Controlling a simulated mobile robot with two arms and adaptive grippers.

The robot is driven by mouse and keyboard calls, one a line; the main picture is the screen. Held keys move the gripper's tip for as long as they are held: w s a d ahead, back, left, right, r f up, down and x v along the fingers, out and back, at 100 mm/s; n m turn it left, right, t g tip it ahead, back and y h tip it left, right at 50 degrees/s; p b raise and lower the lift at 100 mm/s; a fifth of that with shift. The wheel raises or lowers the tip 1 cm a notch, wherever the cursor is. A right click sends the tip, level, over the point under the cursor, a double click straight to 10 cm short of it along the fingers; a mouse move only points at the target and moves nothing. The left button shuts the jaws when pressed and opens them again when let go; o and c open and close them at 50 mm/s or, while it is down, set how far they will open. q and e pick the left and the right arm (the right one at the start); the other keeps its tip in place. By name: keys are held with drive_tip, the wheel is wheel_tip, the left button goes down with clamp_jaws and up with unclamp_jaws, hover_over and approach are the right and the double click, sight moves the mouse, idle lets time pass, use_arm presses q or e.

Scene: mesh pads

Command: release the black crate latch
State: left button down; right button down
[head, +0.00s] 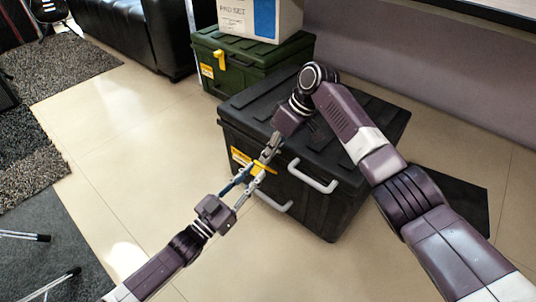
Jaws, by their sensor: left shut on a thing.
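The black crate (345,195) stands on the tiled floor in the middle of the head view, its ribbed lid down. Its yellow latch (259,169) shows on the front face, partly hidden by my grippers. My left gripper (252,177) reaches in from the lower left and is shut on the latch. My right gripper (268,151) comes over the lid from the right and points down at the front edge, just above the latch. Its fingers overlap the scene there, so I cannot tell whether they are open or shut.
Two pale handles (313,177) stick out from the black crate. A green crate (255,62) with a white and blue box (258,20) on top stands behind it. A black sofa (128,35) is at the back left. Floor (120,150) to the left is clear.

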use_arm(q)
drive_tip(key=c, duration=1.8)
unclamp_jaws()
drive_tip(key=shift+w+r, duration=0.15)
drive_tip(key=shift+r, duration=0.1)
use_arm(e)
drive_tip(key=shift+s+a+f, duration=0.35)
drive_tip(key=shift+s+f, duration=0.1)
use_arm(q)
drive_tip(key=shift+o, duration=0.6)
drive_tip(key=shift+r, duration=0.1)
use_arm(e)
drive_tip(key=shift+w+d, duration=0.1)
drive_tip(key=shift+w, duration=0.05)
